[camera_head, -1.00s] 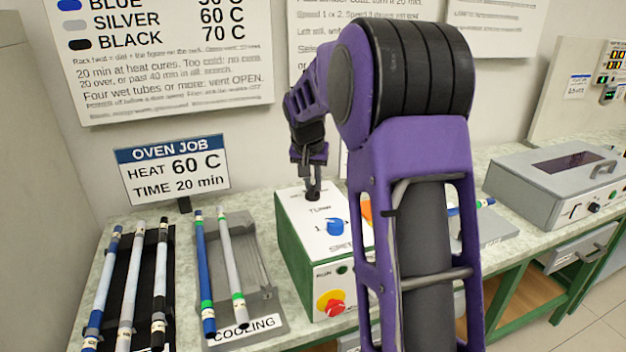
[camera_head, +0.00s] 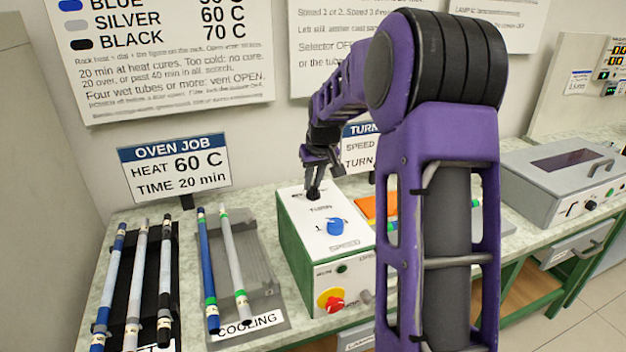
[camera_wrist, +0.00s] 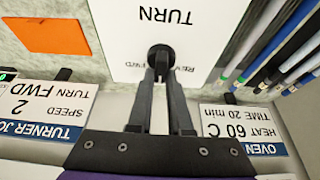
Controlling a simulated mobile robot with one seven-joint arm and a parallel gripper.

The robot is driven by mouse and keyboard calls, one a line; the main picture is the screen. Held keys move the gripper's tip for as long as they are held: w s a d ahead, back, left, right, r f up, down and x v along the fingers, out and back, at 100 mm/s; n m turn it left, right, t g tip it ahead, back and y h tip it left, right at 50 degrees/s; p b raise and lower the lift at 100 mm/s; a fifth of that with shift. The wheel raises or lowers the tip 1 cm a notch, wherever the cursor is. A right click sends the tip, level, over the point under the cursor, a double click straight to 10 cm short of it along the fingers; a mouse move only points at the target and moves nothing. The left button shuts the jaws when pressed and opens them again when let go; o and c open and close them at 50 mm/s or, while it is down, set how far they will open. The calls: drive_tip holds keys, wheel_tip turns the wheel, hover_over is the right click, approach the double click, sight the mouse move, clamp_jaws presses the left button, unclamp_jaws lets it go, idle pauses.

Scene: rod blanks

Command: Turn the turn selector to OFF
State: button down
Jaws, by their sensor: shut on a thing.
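The turn selector is a black round knob (camera_wrist: 161,54) on the white top of the turner box, under the word TURN. In the wrist view, FWD is printed to its left and REV to its right; its pointer direction and any OFF mark cannot be made out. My gripper (camera_wrist: 162,72) is shut on the knob, with a finger on each side. In the head view my gripper (camera_head: 315,187) comes down onto the far end of the green-sided turner box (camera_head: 296,238), and the fingers largely hide the knob.
A blue speed knob (camera_head: 334,227) and a red-and-yellow stop button (camera_head: 332,301) are on the same box. Racks with coloured rods stand left, by the OVEN JOB sign (camera_head: 175,168). A TURNER JOB sign (camera_wrist: 45,110) reads SPEED 2, TURN FWD. An orange sheet (camera_wrist: 52,39) lies beside the box.

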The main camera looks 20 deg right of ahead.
idle(0.3)
drive_tip(key=c, duration=0.8)
unclamp_jaws()
drive_tip(key=shift+c, duration=0.2)
drive_tip(key=p+v, duration=0.1)
drive_tip(key=v, duration=1.6)
drive_tip(key=shift+r, duration=0.25)
